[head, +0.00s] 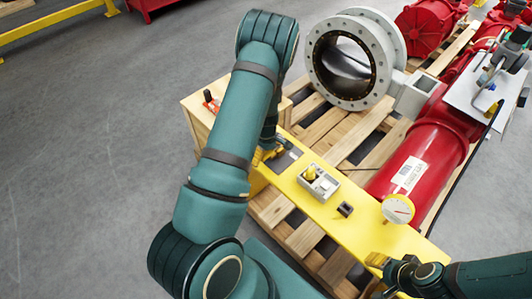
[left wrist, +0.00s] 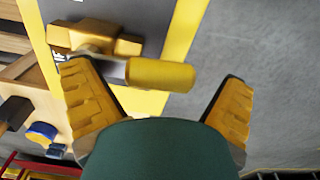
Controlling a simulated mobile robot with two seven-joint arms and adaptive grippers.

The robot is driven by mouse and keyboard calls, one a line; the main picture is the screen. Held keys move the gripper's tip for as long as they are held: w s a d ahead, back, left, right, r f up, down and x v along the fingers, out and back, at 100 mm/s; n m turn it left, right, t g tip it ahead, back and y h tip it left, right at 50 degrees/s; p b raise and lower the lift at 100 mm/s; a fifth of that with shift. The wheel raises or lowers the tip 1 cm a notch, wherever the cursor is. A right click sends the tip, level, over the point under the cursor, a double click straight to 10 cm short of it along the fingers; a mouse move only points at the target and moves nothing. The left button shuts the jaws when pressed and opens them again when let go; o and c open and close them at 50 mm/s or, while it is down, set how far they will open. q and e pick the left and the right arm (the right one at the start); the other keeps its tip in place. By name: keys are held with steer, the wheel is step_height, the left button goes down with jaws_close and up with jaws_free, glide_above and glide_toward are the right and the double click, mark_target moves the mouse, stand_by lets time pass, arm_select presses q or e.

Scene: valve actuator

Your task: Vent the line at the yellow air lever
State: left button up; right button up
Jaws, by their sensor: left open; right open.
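The yellow air lever (left wrist: 160,75) shows in the left wrist view, its grip lying sideways from a brass valve body (left wrist: 95,38) on a grey plate. My left gripper (left wrist: 154,72) is open, with one ridged yellow finger on each side of the lever's grip. I cannot tell whether a finger touches it. In the head view my left gripper (head: 268,153) is over the left end of the yellow panel (head: 385,232), and my arm hides most of the lever. My right gripper (head: 378,262) is open near the panel's lower right end, apart from the lever.
A grey box with a yellow knob (head: 318,181), a small black block (head: 345,209) and a pressure gauge (head: 398,208) are along the panel. A red cylinder (head: 422,155) and a large flanged valve (head: 318,65) stand behind. A red-handled part (head: 210,101) sits on a wooden box. Floor at left is clear.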

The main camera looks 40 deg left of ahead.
arm_select(q)
steer(key=c, duration=1)
steer(key=shift+s, duration=0.1)
steer(key=c, duration=0.3)
steer(key=shift+s+d, duration=0.1)
steer(key=shift+c, duration=0.2)
